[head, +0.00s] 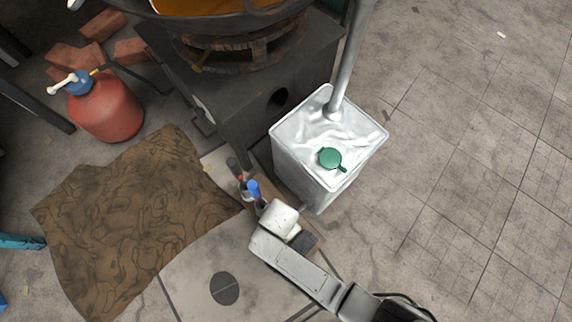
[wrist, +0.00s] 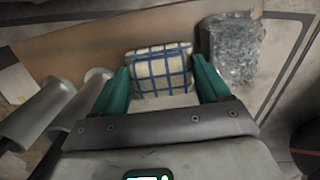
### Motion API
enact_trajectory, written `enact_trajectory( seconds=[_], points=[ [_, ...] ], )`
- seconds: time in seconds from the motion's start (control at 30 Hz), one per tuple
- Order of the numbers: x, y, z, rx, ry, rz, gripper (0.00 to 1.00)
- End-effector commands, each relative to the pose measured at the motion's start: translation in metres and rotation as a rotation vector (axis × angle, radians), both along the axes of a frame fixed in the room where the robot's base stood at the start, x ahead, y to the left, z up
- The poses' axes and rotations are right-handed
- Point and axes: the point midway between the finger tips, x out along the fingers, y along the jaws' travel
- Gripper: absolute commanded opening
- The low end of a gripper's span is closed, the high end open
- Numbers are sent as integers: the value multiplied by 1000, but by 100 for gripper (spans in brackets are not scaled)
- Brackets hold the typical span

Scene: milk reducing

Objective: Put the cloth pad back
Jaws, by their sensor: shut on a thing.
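The cloth pad (wrist: 158,62), cream with a blue check, shows between the two teal fingers of my gripper (wrist: 160,76) in the wrist view. The fingers are shut on its left and right sides. The pad is just above or on a brown board (wrist: 95,48); I cannot tell which. In the head view my white arm reaches in from the lower right, and it hides the fingers and the pad.
A grey, crinkled block (wrist: 230,48) sits just right of the pad. Metal cylinders (wrist: 45,108) lie close on the left. In the head view, a white canister (head: 295,150) with a green cap stands behind my arm, beside small bottles (head: 253,190). Brown cloth (head: 135,220) covers the left floor.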

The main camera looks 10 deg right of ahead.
Motion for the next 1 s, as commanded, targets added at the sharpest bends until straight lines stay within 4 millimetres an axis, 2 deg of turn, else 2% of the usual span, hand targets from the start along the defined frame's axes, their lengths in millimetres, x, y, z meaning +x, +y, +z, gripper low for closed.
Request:
enact_trajectory(
  seconds=[0.23, 0.27, 0.37, 0.6, 0.73, 0.87, 1.0],
  points=[
    [0, 0, -2, 0, 0, 0, 32],
    [0, 0, -2, 0, 0, 0, 77],
    [0, 0, -1, 0, 0, 0, 86],
    [0, 0, 0, 0, 0, 0, 86],
    [0, 0, 9, 0, 0, 0, 86],
    [-1, 2, 30, 1, -2, 0, 86],
    [-3, 4, 59, 1, -1, -1, 86]
  ],
)
